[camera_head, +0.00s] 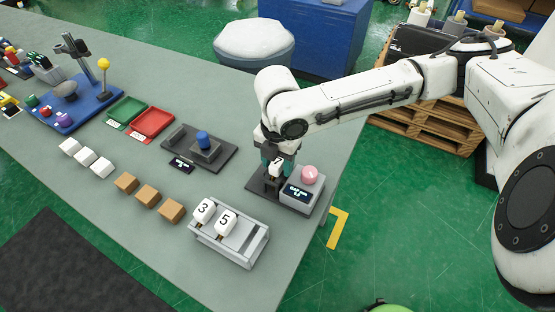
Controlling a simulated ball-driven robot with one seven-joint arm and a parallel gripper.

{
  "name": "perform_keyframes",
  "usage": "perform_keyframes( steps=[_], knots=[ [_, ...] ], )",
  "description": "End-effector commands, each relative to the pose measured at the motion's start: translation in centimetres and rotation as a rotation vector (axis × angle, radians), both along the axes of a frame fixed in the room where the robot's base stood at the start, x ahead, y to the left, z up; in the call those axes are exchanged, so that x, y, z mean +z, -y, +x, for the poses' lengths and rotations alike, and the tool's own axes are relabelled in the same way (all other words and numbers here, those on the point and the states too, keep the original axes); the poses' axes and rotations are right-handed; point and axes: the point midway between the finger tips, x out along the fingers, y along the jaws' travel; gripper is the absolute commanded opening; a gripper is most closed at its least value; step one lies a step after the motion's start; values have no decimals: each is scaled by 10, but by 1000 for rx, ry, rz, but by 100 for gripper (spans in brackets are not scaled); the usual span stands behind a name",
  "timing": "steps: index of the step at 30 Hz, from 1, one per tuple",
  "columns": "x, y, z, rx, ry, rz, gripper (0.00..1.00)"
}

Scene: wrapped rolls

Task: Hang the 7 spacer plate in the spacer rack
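The white 7 spacer plate (276,168) is at the dark base of a small grey station, directly under my arm. My gripper (276,162) is lowered over it, with its teal fingers around the plate's upper part. The view is too small to tell whether the fingers press on the plate or whether it rests on the base. The spacer rack (257,246) is a grey metal frame at the table's front right. The 3 plate (204,210) and 5 plate (226,223) hang in its left part, and its right part is empty.
The station's grey box (298,196) carries a pink dome (309,174) and a display, close right of my gripper. Wooden blocks (147,196) lie left of the rack. A dark tray with a blue knob (203,140) stands behind. The table edge is close to the rack's right.

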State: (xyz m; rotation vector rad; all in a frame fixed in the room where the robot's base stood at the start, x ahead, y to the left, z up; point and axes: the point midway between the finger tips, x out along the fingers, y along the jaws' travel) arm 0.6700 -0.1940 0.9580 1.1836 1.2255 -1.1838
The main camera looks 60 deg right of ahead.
Motion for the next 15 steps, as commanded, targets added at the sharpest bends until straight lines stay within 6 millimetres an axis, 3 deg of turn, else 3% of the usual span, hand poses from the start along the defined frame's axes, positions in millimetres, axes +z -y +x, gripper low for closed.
perform_keyframes(
  steps=[2, 15],
  knots=[
    [0, 0, 0, 0, 0, 0, 42],
    [0, 0, 0, 0, 0, 0, 0]
  ],
)
